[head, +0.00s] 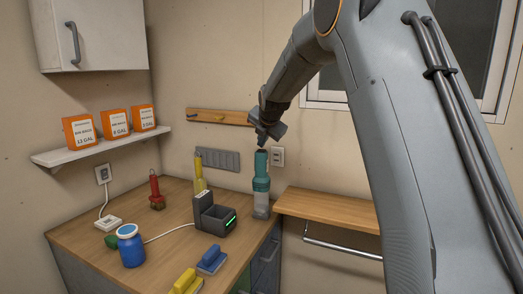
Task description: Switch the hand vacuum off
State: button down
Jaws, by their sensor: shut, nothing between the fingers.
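What looks like the hand vacuum (261,184), teal above and pale grey below, stands upright near the counter's right edge. My gripper (262,143) is shut and empty, at the top end of the vacuum in the picture. I cannot tell whether it touches the vacuum. The vacuum's switch is too small to make out, so its on or off state does not show.
A dark dock (217,216) with a green light stands left of the vacuum on the wooden counter (170,243). A blue jar (131,249), blue and yellow brushes (212,258), a red bottle (156,193) and a yellow bottle (199,170) stand around. A wooden shelf (330,207) lies right.

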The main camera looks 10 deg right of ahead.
jog(key=shift+r, duration=0.25)
notch_tip(320, 180, up, 6)
jog(key=p, duration=0.3)
dwell(0.5)
jog(key=m+g, duration=0.2)
jog(key=m, duration=0.5)
send_near(262, 151)
jog(key=s+f, duration=0.4)
jog(key=f, duration=0.1)
jog(key=s+f+m+g+b, duration=0.1)
jog(key=s+f+m, duration=0.5)
jog(key=s, duration=0.6)
jog(key=s+f+m+g+b, duration=0.1)
jog(key=s+f+m+g, duration=0.2)
jog(key=s, duration=1)
jog(key=s+f+m+g+b, duration=0.1)
jog(key=s+f+m, duration=0.9)
jog(key=s+m, duration=0.1)
jog(key=shift+s+g, duration=0.4)
jog(key=shift+s, duration=0.45)
